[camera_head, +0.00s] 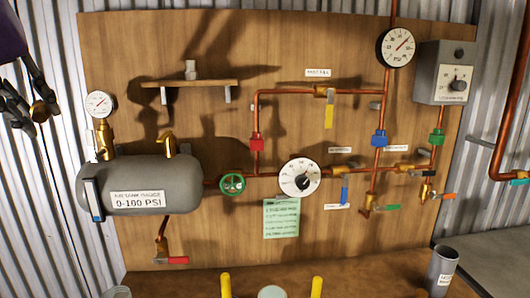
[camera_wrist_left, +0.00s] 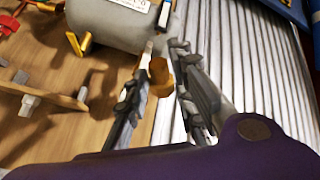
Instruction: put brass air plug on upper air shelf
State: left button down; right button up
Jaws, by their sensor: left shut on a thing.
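The brass air plug (camera_head: 40,112) is a small brass piece at the far left in the head view, held clear of the board. My left gripper (camera_head: 36,106) is shut on it. In the left wrist view the plug (camera_wrist_left: 160,76) sits between the two fingertips. The upper air shelf (camera_head: 205,83) is a narrow wooden ledge on the board, to the right of and slightly above the gripper. A small grey stepped piece (camera_head: 190,70) stands on it. The shelf also shows at the left of the wrist view (camera_wrist_left: 62,99). My right gripper is not in view.
A grey tank (camera_head: 165,180) with brass fittings and a pressure gauge (camera_head: 99,104) is below the shelf. Copper pipes, valves and gauges fill the board's right side. A grey cup (camera_head: 441,270) stands at lower right. The board between gauge and shelf is bare.

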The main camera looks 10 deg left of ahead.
pick_arm(q)
jog(key=shift+w+d+f+m+h+p, duration=0.4)
jog(key=shift+w+d+f, duration=0.85)
jog(key=shift+f, duration=3.35)
jog(key=shift+w+d+f+m+h+p, duration=0.1)
jog(key=shift+w+d+f+m+h, duration=0.5)
jog(key=shift+d+f, duration=2.55)
jog(key=s+d+f+m+h, duration=0.1)
jog(key=d+f+m, duration=0.1)
jog(key=d+f, duration=0.3)
jog(key=s+d+f+m+h+p, duration=0.1)
jog(key=d+f+m, duration=0.2)
jog(key=d, duration=0.8)
notch_tip(320, 180, down, 2)
jog(key=shift+d+f+h, duration=0.25)
jog(key=shift+d+h, duration=0.05)
jog(key=shift+d, duration=0.1)
